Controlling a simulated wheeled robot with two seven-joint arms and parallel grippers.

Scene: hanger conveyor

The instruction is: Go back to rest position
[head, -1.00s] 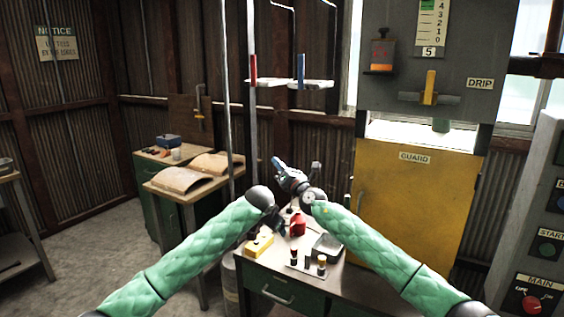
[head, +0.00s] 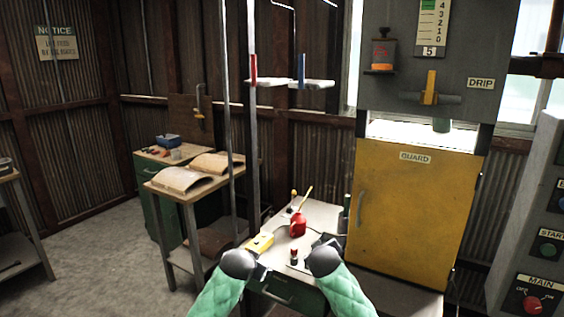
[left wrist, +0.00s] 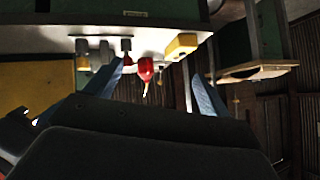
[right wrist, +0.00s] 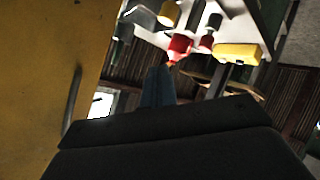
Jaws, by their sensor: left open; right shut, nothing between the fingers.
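Both my arms show at the bottom middle of the head view, in green sleeves, drawn in low over the bench. Their wrists hide most of the grippers there. In the left wrist view my left gripper (left wrist: 158,80) has its two blue fingers wide apart with nothing held. In the right wrist view my right gripper (right wrist: 158,72) has its blue fingers together and empty. Both grippers point toward the bench (head: 318,212), short of the red oil can (head: 298,228). A yellow block (head: 260,243) lies just beyond my left wrist.
A yellow guard door (head: 415,215) stands close on the right, with a control panel (head: 545,230) beyond it. Posts (head: 253,150) rise behind the bench.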

